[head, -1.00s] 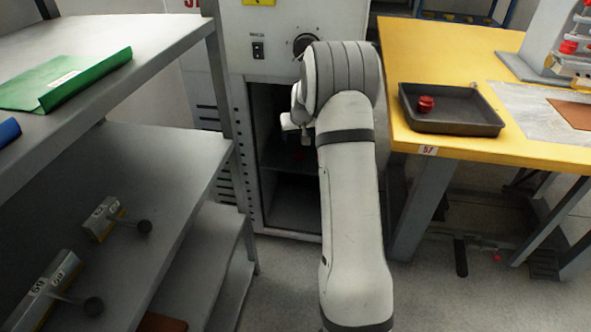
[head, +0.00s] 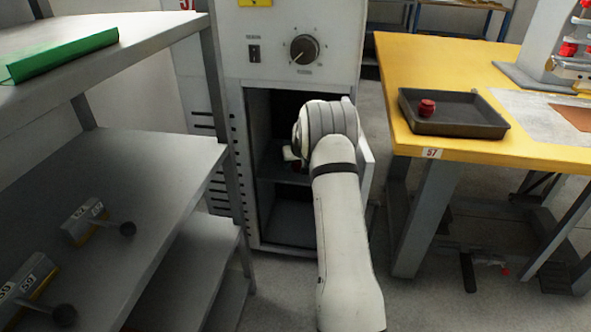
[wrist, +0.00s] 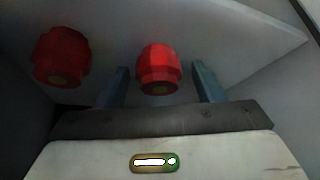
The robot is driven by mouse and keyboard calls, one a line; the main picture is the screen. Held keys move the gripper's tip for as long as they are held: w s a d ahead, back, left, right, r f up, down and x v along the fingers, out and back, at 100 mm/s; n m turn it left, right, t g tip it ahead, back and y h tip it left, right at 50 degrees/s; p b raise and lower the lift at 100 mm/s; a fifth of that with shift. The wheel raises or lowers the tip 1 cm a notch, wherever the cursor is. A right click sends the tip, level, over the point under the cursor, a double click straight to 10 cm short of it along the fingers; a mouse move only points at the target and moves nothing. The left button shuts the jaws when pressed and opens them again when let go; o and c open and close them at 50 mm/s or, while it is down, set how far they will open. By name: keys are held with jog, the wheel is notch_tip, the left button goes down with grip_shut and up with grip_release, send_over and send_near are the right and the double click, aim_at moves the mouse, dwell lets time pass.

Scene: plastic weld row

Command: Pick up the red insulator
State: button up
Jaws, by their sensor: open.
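Two red insulators stand on a shelf inside the cabinet in the wrist view. One red insulator (wrist: 158,70) is between the two fingers of my gripper (wrist: 160,82), with a gap to each finger. The other red insulator (wrist: 62,57) is to the left, outside the fingers. My gripper is open. Another red insulator (head: 427,107) sits in the dark tray (head: 455,127) on the yellow table.
The grey cabinet (head: 236,60) has walls close around my gripper, and its shelf (wrist: 225,40) lies under the insulators. A grey shelf rack (head: 150,160) stands at the left. The yellow table (head: 440,60) stands at the right.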

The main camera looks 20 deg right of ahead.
jog(key=shift+r, duration=0.1)
jog(key=shift+c, duration=0.3)
jog(key=c, duration=1)
